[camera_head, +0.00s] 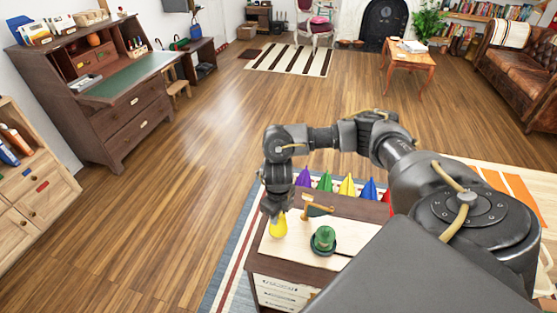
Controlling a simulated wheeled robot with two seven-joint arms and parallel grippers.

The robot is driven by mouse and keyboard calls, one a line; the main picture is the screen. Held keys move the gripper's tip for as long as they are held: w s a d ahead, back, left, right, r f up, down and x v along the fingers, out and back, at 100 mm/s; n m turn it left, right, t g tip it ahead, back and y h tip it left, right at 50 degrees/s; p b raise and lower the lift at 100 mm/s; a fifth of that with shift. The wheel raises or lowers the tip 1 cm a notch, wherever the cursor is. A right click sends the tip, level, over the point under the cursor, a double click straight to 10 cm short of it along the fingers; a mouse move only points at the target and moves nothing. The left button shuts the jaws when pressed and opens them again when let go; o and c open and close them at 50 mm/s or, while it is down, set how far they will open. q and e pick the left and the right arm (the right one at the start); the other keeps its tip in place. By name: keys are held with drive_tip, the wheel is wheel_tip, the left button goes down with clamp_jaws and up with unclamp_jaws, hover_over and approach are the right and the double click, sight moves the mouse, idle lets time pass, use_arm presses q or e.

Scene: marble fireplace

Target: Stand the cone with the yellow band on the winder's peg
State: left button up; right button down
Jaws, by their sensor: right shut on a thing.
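My right gripper (276,210) points down at the left end of the tabletop. It is shut on a yellow cone (279,227), holding it near its narrow top. The cone looks upright over the pale board (290,248); I cannot tell whether its base touches. To its right is a dark green round piece (323,239) with a raised middle. Behind that is a small wooden piece with a crank-like arm (316,208). These look like parts of the winder, but I cannot make out its peg. My left gripper is not in view.
A row of purple (304,178), green (325,182), yellow (347,186), blue (369,189) and red cones stands along the table's back edge. My right arm hides the table's right side. Open wooden floor lies to the left.

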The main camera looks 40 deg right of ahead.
drive_tip(key=shift+f+b, duration=1)
drive_tip(key=shift+f, duration=0.4)
drive_tip(key=c, duration=1)
unclamp_jaws()
wheel_tip(320, 180, up, 11)
drive_tip(key=shift+f+p, duration=0.1)
drive_tip(key=shift+p, duration=0.75)
